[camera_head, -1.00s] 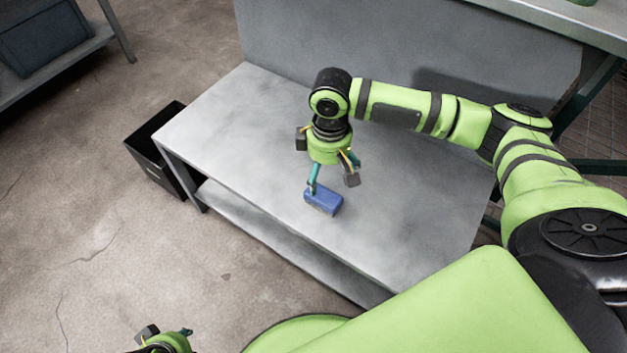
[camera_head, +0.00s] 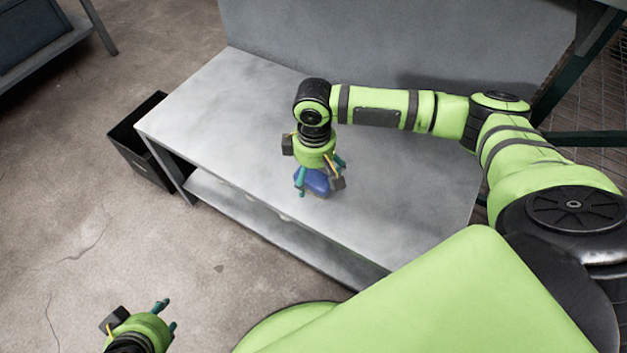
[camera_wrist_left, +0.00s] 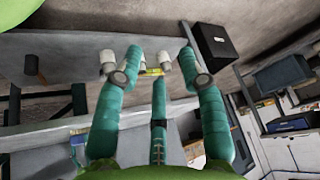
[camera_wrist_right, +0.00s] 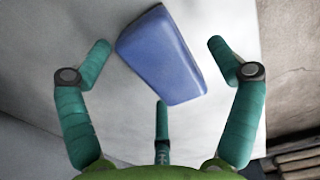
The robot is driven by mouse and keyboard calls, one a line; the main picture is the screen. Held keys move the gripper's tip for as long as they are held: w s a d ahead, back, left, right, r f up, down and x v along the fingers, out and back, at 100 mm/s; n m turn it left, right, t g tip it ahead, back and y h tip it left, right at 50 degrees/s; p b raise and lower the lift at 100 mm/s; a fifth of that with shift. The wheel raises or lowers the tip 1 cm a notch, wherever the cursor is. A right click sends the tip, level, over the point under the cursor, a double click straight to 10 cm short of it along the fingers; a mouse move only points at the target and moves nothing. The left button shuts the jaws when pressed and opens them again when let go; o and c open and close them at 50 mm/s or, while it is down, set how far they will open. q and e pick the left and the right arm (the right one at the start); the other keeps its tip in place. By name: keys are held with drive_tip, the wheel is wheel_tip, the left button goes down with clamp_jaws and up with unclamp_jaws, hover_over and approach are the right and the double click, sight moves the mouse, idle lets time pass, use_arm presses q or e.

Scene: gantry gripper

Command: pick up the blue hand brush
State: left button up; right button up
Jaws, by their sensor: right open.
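The blue hand brush (camera_head: 316,181) lies on the grey metal table, partly hidden by my right gripper in the head view. In the right wrist view the brush (camera_wrist_right: 163,55) is a plain blue block lying tilted between and beyond the open fingers. My right gripper (camera_head: 318,185) points down just over the brush, its fingers spread apart. In the right wrist view no finger clearly touches the brush. My left gripper (camera_head: 166,314) is away from the table, low at the left over the floor. In the left wrist view its fingers (camera_wrist_left: 160,65) are spread and hold nothing.
The grey table (camera_head: 215,110) has wide bare areas left and right of the brush, with a raised panel (camera_head: 400,40) along its back. A black bin (camera_head: 140,150) stands on the floor at its left end. A shelf (camera_head: 50,40) is at the far left.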

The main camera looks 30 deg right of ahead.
sight(314, 172)
drive_tip(key=c, duration=1.4)
drive_tip(key=shift+r, duration=0.1)
drive_tip(key=shift+r, duration=0.15)
wheel_tip(314, 172, up, 2)
drive_tip(key=shift+r+p, duration=0.15)
drive_tip(key=shift+p, duration=0.55)
drive_tip(key=shift+r+p, duration=0.35)
drive_tip(key=shift+r, duration=0.4)
use_arm(q)
drive_tip(key=s+a+f+g+p, duration=0.1)
drive_tip(key=s+f+g+p, duration=0.2)
drive_tip(key=f, duration=1.2)
drive_tip(key=shift+s+y+p, duration=0.3)
drive_tip(key=shift+s+p, duration=0.25)
drive_tip(key=shift+s, duration=0.2)
use_arm(e)
drive_tip(key=shift+s+a+r, duration=0.45)
drive_tip(key=shift+s+r, duration=0.7)
drive_tip(key=shift+s, duration=0.75)
drive_tip(key=shift+s+a+r, duration=0.45)
drive_tip(key=shift+s+r, duration=0.65)
drive_tip(key=shift+s, duration=0.8)
drive_tip(key=shift+s+a+r, duration=0.45)
drive_tip(key=shift+s+r, duration=0.7)
drive_tip(key=shift+s, duration=0.75)
use_arm(q)
drive_tip(key=shift+a, duration=0.1)
